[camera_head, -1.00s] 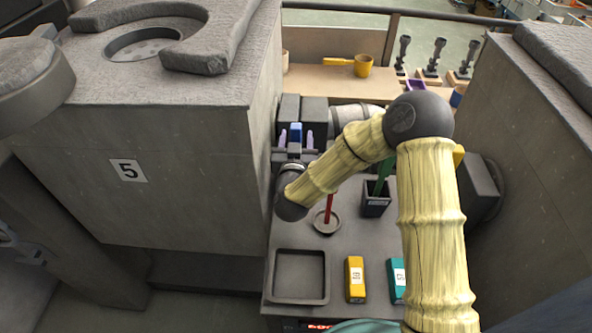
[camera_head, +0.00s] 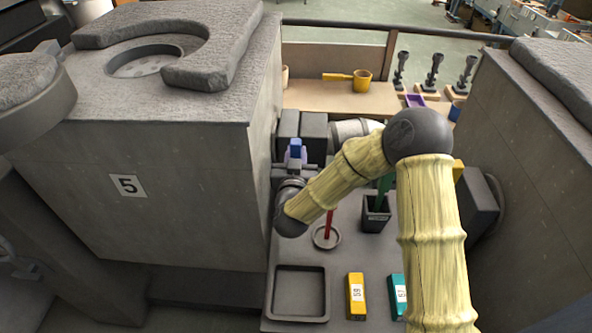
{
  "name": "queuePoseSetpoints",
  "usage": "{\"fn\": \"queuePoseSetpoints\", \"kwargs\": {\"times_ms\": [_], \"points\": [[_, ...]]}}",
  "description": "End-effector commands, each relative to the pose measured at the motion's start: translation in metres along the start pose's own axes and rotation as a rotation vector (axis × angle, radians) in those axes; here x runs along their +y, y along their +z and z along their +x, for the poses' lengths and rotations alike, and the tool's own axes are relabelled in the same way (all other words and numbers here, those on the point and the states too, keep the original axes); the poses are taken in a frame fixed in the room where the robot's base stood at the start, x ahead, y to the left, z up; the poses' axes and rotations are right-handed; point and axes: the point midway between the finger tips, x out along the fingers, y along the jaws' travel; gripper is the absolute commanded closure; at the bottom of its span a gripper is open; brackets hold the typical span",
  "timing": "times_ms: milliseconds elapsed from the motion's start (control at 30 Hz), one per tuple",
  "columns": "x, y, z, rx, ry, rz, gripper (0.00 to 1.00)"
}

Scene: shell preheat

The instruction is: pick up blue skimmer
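A blue piece (camera_head: 296,147), which looks like part of the blue skimmer, shows in the head view near the dark blocks behind the bench. My gripper (camera_head: 295,155) is at the far end of my arm. Its light purple fingers are close in on both sides of the blue piece and look shut on it. The rest of the skimmer is hidden or too small to make out.
A red stick stands in a round dish (camera_head: 327,240). A dark box (camera_head: 374,218) holds a green handle. A square tray (camera_head: 300,313), a yellow box (camera_head: 355,296) and a teal box (camera_head: 397,290) are at the front. Tall grey blocks (camera_head: 190,190) flank the bench.

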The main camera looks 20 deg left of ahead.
Motion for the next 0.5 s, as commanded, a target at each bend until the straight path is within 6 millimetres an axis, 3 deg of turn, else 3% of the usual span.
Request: {"fn": "queuePoseSetpoints", "kwargs": {"times_ms": [267, 500], "points": [[0.0, -0.027, 0.0, 0.007, -0.001, 0.0, 0.97], [0.0, -0.07, 0.0, 0.008, 0.0, 0.0, 0.97]]}}
